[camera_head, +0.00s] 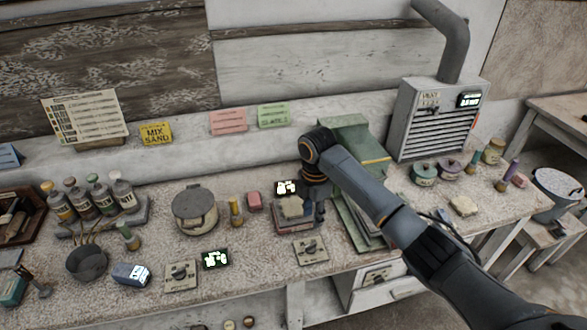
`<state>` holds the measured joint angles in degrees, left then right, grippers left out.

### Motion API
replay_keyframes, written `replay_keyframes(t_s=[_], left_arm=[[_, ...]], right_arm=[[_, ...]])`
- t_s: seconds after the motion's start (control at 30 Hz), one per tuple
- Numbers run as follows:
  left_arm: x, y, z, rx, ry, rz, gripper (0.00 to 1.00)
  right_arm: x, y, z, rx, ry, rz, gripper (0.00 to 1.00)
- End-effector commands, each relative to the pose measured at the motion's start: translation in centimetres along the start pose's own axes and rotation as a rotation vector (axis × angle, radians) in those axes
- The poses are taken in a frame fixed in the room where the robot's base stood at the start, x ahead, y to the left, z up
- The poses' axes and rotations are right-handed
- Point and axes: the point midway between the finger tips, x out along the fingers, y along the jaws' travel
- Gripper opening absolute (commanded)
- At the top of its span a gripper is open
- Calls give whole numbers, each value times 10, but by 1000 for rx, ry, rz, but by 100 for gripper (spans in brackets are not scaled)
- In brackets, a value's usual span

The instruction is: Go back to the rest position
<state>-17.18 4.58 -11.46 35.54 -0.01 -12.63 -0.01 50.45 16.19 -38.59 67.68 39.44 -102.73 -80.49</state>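My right arm reaches in from the lower right. Its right gripper (317,212) points down over the worktable (345,285), at the right side of a small scale-like device (290,228) with a lit display. The gripper is small and dark here, and I cannot tell whether its fingers are open or shut, or whether they touch the device. No held thing shows. My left arm and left gripper are not in view.
A green box (350,133) stands behind my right forearm. A grey vented unit (436,118) with a pipe stands at the back right. A lidded pot (195,209), several bottles (123,194) and a dark bowl (86,263) stand to the left.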

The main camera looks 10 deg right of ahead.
Motion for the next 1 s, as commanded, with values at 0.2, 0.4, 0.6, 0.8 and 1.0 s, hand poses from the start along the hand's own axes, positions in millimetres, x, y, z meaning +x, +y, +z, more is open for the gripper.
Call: replay_keyframes(t_s=[0.2,0.4,0.6,0.8,1.0], left_arm=[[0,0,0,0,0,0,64],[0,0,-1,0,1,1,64],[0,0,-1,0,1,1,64],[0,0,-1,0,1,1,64],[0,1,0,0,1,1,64]], right_arm=[[16,-10,-13,30,14,5,33],[68,-60,-65,247,81,52,33],[98,-132,-103,621,167,114,33],[99,-207,-109,1040,219,168,33],[88,-257,-99,1319,225,208,33]])
